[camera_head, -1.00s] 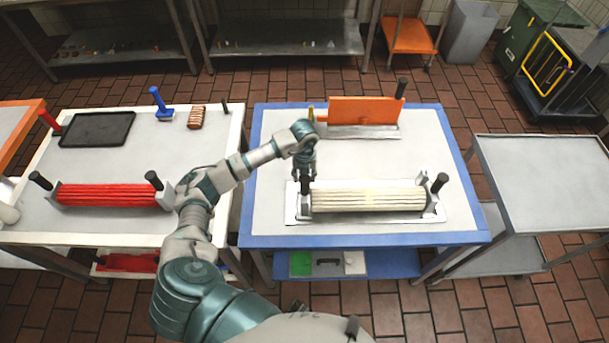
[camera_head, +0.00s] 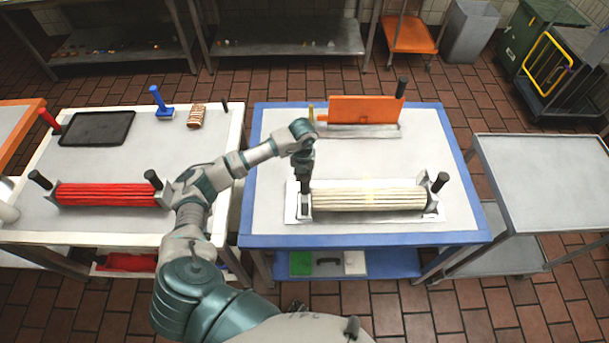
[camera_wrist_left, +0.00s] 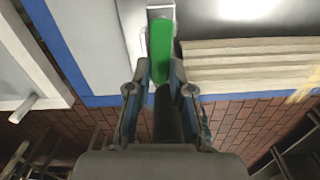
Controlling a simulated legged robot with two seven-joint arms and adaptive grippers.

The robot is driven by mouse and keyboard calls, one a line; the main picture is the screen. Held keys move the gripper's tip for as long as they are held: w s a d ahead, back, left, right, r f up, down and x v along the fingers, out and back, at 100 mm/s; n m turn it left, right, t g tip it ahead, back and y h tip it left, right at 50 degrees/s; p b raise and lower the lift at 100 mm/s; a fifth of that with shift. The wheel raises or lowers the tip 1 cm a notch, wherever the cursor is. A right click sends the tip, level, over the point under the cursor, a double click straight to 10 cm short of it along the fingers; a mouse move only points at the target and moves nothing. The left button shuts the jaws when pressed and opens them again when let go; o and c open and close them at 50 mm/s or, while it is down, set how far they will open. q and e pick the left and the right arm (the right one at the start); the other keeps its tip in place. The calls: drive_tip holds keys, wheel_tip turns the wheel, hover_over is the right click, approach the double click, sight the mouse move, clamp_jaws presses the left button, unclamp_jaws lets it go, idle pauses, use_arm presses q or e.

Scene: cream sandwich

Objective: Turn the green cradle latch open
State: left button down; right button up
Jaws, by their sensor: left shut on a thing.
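The green latch (camera_wrist_left: 161,48) shows in the left wrist view at the left end of the cradle (camera_head: 291,207). My left gripper (camera_wrist_left: 158,68) is shut on the green latch, a fingertip on each side of it. In the head view my left gripper (camera_head: 304,194) points down at the cradle's left end and hides the latch there. A dark handle (camera_wrist_left: 168,118) shows between the fingers, closer to the camera. The cream ribbed block (camera_head: 367,199) lies in the cradle, just right of the gripper. My right gripper is not in view.
A black handle (camera_head: 440,182) stands at the cradle's right end. An orange board (camera_head: 360,110) stands at the back of the blue-edged table (camera_head: 470,238). A red ribbed block (camera_head: 108,195) lies on the white table to the left. The table's middle is clear.

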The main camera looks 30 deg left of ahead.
use_arm(q)
drive_tip(key=shift+w+a+r+m+b, duration=0.1)
drive_tip(key=shift+w+a+m+b, duration=0.2)
drive_tip(key=shift+a+m+b, duration=1.6)
drive_tip(key=shift+w+d+m+b, duration=0.15)
drive_tip(key=shift+w+m+b, duration=0.1)
drive_tip(key=shift+m, duration=3.45)
drive_tip(key=shift+w+a+r+m+b, duration=0.1)
drive_tip(key=shift+w+a+m+b, duration=0.2)
drive_tip(key=shift+a+m+b, duration=1.6)
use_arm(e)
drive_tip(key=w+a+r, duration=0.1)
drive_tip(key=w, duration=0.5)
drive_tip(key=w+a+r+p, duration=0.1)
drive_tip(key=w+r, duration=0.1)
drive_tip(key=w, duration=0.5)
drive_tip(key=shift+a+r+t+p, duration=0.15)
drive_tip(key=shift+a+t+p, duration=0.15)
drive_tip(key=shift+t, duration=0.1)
use_arm(q)
drive_tip(key=shift+d+m, duration=0.9)
drive_tip(key=shift+d, duration=0.1)
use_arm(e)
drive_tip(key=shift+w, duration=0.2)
use_arm(q)
drive_tip(key=c, duration=1.2)
unclamp_jaws()
drive_tip(key=shift+o, duration=0.8)
drive_tip(key=shift+f, duration=0.15)
